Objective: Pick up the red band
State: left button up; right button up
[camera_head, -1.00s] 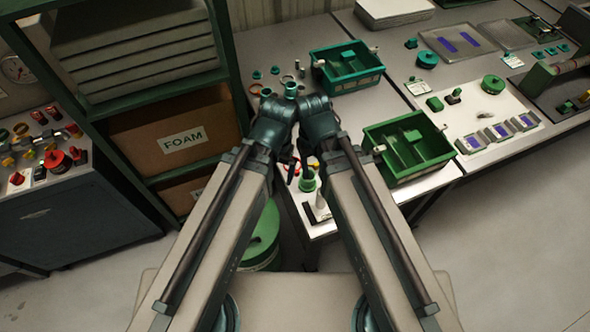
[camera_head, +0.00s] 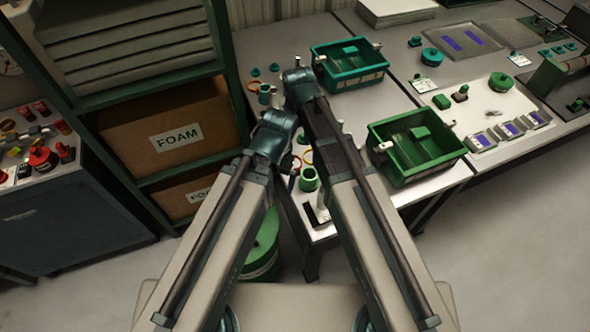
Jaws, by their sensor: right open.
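A small red band (camera_head: 308,157) lies on the near end of the pale bench, just right of my left wrist and beside my right forearm.
A green upright cup (camera_head: 309,179) stands close to the red band. Two green bins, one at the back (camera_head: 349,82) and one at the right (camera_head: 399,178), stand on the bench. A green shelf with a FOAM box (camera_head: 170,140) borders the left side.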

notch_tip(320, 180, down, 8)
jog(key=b, duration=0.7)
jog(key=shift+r, duration=0.2)
jog(key=shift+s, duration=0.1)
jog(key=f+b, duration=0.5)
jog(key=shift+s+f, duration=0.15)
jog(key=shift+s, duration=0.15)
grip_shut()
